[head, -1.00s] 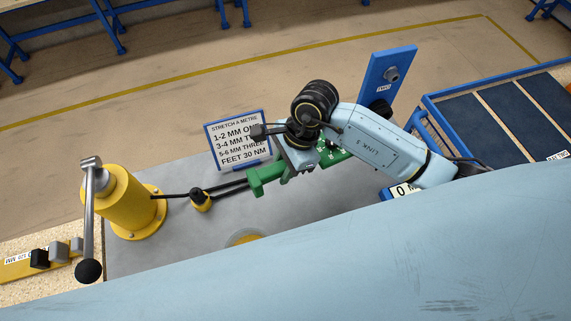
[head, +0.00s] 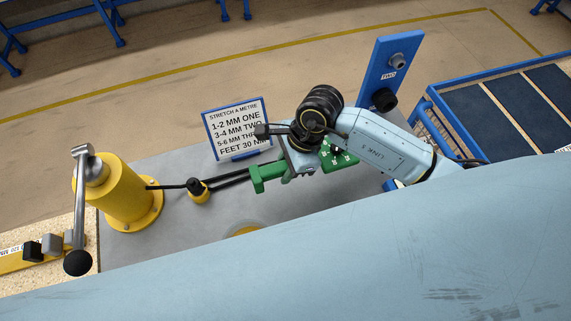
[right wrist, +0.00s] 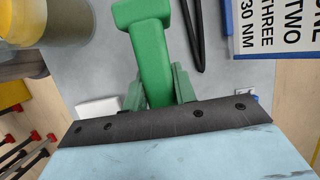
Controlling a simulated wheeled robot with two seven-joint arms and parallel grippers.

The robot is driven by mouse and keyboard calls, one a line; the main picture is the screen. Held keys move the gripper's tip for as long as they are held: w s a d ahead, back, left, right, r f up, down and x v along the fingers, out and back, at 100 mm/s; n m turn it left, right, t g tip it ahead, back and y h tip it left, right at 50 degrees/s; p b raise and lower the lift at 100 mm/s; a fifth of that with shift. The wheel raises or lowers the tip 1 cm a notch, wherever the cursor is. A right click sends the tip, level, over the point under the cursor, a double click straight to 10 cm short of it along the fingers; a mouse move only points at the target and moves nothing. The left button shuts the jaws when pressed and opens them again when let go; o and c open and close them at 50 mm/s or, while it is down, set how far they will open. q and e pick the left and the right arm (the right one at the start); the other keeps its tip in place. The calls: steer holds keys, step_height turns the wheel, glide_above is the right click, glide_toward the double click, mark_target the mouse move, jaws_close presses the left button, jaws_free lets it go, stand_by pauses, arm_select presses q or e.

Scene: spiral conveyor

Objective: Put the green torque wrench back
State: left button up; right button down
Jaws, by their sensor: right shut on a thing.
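The green torque wrench (head: 258,178) is in my right gripper (head: 287,170), above or at the grey table top; the gap under it cannot be judged. Its thick green end sticks out to the left of the jaws. In the right wrist view the green wrench (right wrist: 150,50) runs up from between the two green-looking fingers (right wrist: 158,88), which are shut on it. The rest of it is hidden by the gripper and wrist. A green piece with white marks (head: 340,155) shows just right of the wrist; I cannot tell if it is a holder. My left gripper is not in view.
A yellow post (head: 122,195) with a metal lever stands left. Black cables and a small yellow-based part (head: 198,191) lie between it and the wrench. A blue-framed sign (head: 238,129) stands behind. A blue upright panel marked TWO (head: 388,75) and a blue rack (head: 500,110) are right.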

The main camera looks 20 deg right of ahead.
steer(key=shift+f+b, duration=1.85)
steer(key=shift+f, duration=0.85)
steer(key=c, duration=1.1)
jaws_free()
steer(key=shift+o, duration=0.2)
steer(key=v, duration=1.3)
steer(key=shift+d+r+b, duration=0.15)
steer(key=shift+b, duration=0.15)
steer(key=shift+r, duration=0.1)
